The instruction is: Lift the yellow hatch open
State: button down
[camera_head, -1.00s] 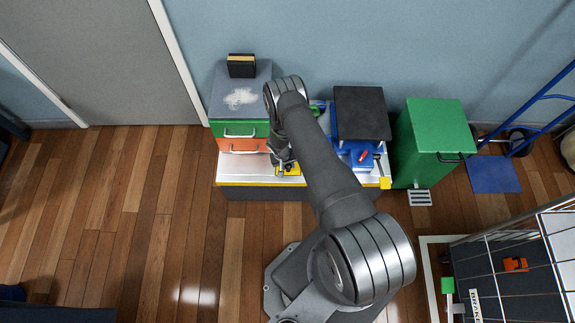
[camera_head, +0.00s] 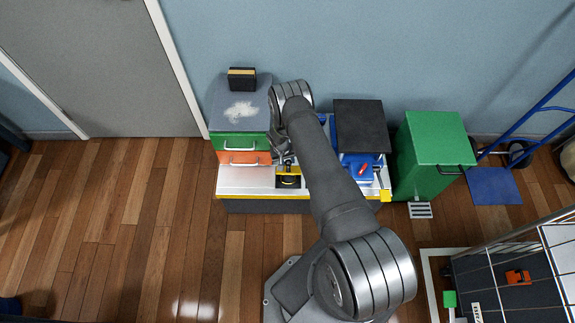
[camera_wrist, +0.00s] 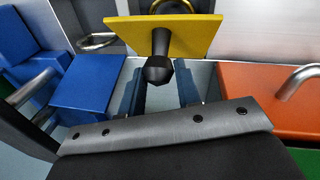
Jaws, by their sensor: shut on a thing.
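The yellow hatch (camera_wrist: 176,30) is a flat yellow plate with a black knob (camera_wrist: 158,70) in the wrist view. My gripper (camera_wrist: 163,88) is shut on the knob, its two fingers on either side of it. In the head view the hatch (camera_head: 289,169) shows as a thin tilted yellow edge at the front of the bench, with a dark opening (camera_head: 288,183) in front of it. My gripper (camera_head: 284,158) is just behind the hatch there, partly hidden by my arm.
The orange drawer (camera_wrist: 268,92) with a bar handle is close on the right in the wrist view; blue boxes (camera_wrist: 88,85) are on the left. In the head view, a green drawer (camera_head: 228,142) sits above the orange one, and a green bin (camera_head: 432,150) stands to the right.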

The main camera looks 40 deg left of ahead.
jog(key=shift+w+a+r, duration=0.1)
jog(key=shift+w+a, duration=0.2)
jog(key=shift+w, duration=0.15)
jog(key=c, duration=1.1)
grip_release()
jog(key=shift+o, duration=0.2)
jog(key=shift+s, duration=0.1)
notch_tip(320, 180, up, 17)
jog(key=s+a, duration=0.1)
jog(key=s, duration=0.1)
jog(key=shift+s+a, duration=0.35)
jog(key=shift+a, duration=0.05)
